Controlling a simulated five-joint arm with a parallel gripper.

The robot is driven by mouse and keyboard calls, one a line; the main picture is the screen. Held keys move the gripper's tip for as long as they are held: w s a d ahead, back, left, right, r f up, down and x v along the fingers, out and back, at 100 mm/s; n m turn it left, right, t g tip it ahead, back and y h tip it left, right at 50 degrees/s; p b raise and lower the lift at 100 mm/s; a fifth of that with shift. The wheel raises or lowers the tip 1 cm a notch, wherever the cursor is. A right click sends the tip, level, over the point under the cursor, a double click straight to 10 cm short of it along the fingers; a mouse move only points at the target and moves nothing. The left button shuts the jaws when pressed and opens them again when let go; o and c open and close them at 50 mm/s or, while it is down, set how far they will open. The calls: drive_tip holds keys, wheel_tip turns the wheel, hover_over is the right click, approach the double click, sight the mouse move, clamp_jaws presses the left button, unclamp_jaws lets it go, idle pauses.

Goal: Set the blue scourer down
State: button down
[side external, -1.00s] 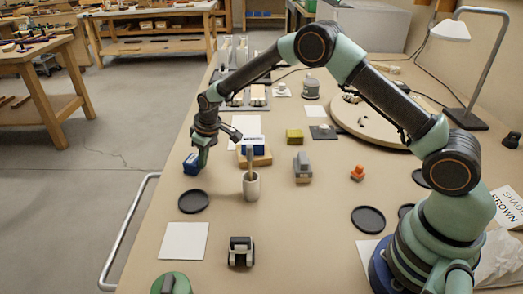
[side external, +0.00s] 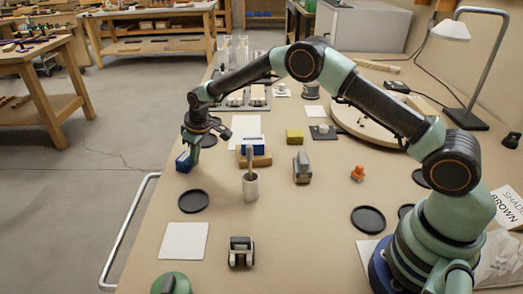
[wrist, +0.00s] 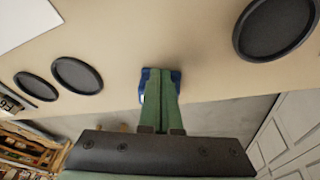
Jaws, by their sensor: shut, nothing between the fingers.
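The blue scourer (side external: 183,163) is at the bench's left edge in the side view, looking slightly tilted. My gripper (side external: 192,152) is low beside it, pointing down, with its green fingers shut and nothing between them. In the wrist view, the closed fingertips (wrist: 160,75) overlap the scourer (wrist: 174,76), whose blue shows on both sides behind them. The fingers hide most of it there, and I cannot tell whether they touch it.
The bench's left edge drops to the floor just past the scourer, with a metal rail (side external: 130,230) farther forward. A black disc (side external: 193,201), a cup holding a stick (side external: 250,187) and a blue block on a wooden base (side external: 255,158) stand nearby.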

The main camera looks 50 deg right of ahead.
drive_tip(key=shift+s, duration=0.1)
drive_tip(key=shift+s+d, duration=0.4)
drive_tip(key=shift+s, duration=0.4)
drive_tip(key=shift+s+d, duration=0.35)
drive_tip(key=shift+s, duration=0.5)
drive_tip(key=s+d+r+m+t, duration=0.1)
drive_tip(key=s+d+r, duration=0.2)
drive_tip(key=s+r, duration=0.6)
drive_tip(key=s+d+r+m, duration=0.15)
drive_tip(key=s+r, duration=0.35)
drive_tip(key=r, duration=0.8)
drive_tip(key=s+d+m, duration=0.1)
drive_tip(key=s, duration=0.6)
drive_tip(key=s+d+r+m+t, duration=0.1)
drive_tip(key=s+d, duration=0.1)
drive_tip(key=s, duration=0.5)
drive_tip(key=shift+d+r+h, duration=0.15)
drive_tip(key=shift+d+h, duration=0.15)
drive_tip(key=shift+s, duration=0.1)
